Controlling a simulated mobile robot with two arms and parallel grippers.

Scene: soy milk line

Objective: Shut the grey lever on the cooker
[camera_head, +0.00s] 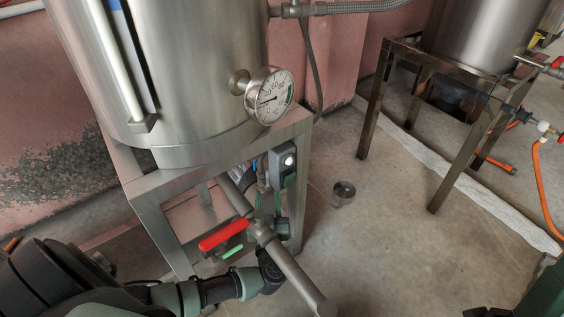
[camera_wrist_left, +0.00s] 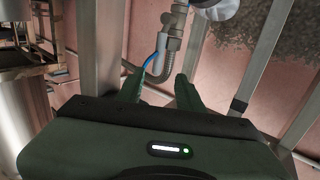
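The cooker (camera_head: 195,70) is a big steel drum on a square metal frame, with a round dial gauge. Under it in the head view, a pipe carries a red lever (camera_head: 224,235). I cannot clearly make out a grey lever. My left gripper reaches under the cooker from the left, its fingers mostly hidden behind the pipe in the head view. A metal pipe fitting (camera_wrist_left: 172,45) with a blue hose lies just beyond the fingertips.
A grey box with a white button (camera_head: 283,164) hangs on the cooker frame. Frame legs (camera_head: 297,220) stand close around my left arm. A second drum on a stand (camera_head: 435,85) is at the right. A small round cup (camera_head: 344,191) lies on otherwise fairly clear floor.

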